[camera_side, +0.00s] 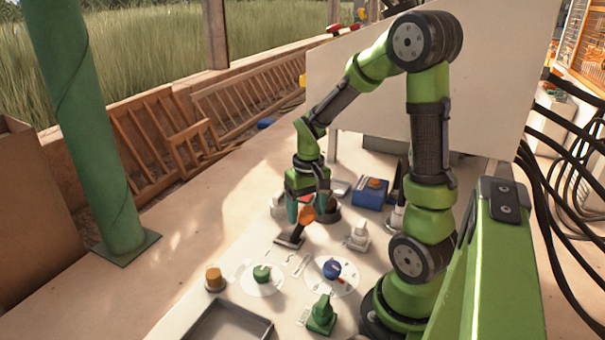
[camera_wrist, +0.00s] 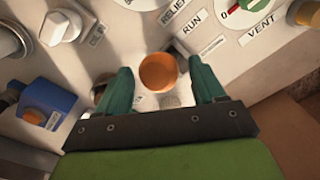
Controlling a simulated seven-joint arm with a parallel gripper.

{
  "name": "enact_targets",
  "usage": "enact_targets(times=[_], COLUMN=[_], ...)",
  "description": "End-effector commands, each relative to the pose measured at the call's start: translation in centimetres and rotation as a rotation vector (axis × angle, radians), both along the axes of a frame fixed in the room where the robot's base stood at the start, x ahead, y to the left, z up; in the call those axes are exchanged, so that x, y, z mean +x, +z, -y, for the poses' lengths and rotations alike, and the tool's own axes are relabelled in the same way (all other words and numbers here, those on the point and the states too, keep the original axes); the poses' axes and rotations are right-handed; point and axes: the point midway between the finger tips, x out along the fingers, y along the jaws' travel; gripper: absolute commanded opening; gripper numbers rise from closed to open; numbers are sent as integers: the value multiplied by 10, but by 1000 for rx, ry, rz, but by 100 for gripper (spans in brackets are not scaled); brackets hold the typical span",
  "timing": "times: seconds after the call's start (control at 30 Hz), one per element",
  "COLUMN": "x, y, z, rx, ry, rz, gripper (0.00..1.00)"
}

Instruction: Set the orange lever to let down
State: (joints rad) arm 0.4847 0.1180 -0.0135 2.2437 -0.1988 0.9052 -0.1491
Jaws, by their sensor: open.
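The orange lever (camera_side: 305,217) has an orange round knob on a dark stem. Its dark base plate (camera_side: 290,240) lies on the pale panel, and the stem leans up and to the right in the side view. My gripper (camera_side: 307,208) points down at the knob, with its green fingers apart. In the wrist view the orange knob (camera_wrist: 158,72) sits between the tips of my gripper (camera_wrist: 160,80), with a gap on each side.
A blue box with an orange button (camera_side: 371,192) stands behind to the right. A white knob (camera_side: 358,236), a blue dial (camera_side: 332,269), a green dial (camera_side: 262,273), a green lever (camera_side: 322,315) and an orange-topped button (camera_side: 214,279) stand around. A grey tray (camera_side: 268,322) lies in front.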

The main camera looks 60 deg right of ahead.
Motion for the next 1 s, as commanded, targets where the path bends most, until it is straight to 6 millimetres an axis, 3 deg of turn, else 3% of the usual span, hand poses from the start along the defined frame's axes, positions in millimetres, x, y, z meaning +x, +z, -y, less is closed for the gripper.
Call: enact_targets(times=[0.23,0.67,1.0], x=[0,0,5], y=[0,0,2], z=[0,0,0], rx=[0,0,0], ry=[0,0,3], rz=[0,0,-29], gripper=[65,0,0])
